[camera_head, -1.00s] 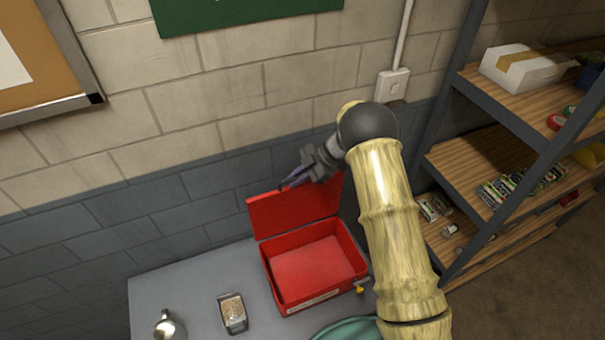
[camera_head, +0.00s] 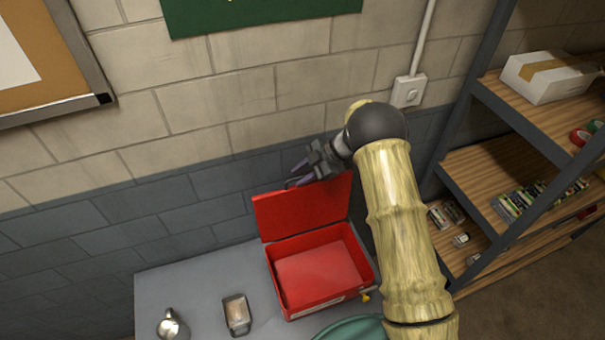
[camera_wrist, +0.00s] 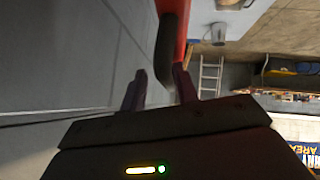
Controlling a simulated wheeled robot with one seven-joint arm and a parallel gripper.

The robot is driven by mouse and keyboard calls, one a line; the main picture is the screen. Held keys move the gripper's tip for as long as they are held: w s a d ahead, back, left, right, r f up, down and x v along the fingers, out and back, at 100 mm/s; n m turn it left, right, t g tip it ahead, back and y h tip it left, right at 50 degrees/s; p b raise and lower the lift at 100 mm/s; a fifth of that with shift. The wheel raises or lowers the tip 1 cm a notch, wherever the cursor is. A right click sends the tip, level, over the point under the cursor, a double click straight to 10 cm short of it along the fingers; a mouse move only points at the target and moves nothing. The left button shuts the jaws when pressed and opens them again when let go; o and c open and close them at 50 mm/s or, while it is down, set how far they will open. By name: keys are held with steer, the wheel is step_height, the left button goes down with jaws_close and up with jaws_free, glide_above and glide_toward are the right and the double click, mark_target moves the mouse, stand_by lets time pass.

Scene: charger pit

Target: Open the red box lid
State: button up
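The red box (camera_head: 318,273) stands on the grey table with its inside showing and no contents visible. Its red lid (camera_head: 300,212) is swung up and stands steeply at the back, near the wall. A dark handle (camera_wrist: 165,52) is at the lid's edge in the wrist view, with the red lid (camera_wrist: 180,28) beside it. My gripper (camera_head: 299,172) is at the lid's top edge. Its two fingers are spread apart. In the wrist view my gripper (camera_wrist: 160,80) has the handle just beyond the gap between its fingertips, and it does not look clamped.
A metal flask (camera_head: 171,326) and a small tin (camera_head: 237,314) are on the table (camera_head: 200,285) left of the box. A teal bowl (camera_head: 352,328) is at the front. A shelf unit (camera_head: 490,175) stands right of my arm. The block wall (camera_head: 215,215) is close behind the lid.

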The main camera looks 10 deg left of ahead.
steer(key=shift+s+d+f, duration=0.1)
steer(key=shift+s+f, duration=0.1)
steer(key=shift+f, duration=0.05)
steer(key=shift+d, duration=0.1)
steer(key=shift+w+d+r, duration=0.1)
steer(key=shift+d+r, duration=0.05)
steer(key=b+v, duration=0.5)
steer(key=v, duration=1.2)
steer(key=shift+r, duration=0.25)
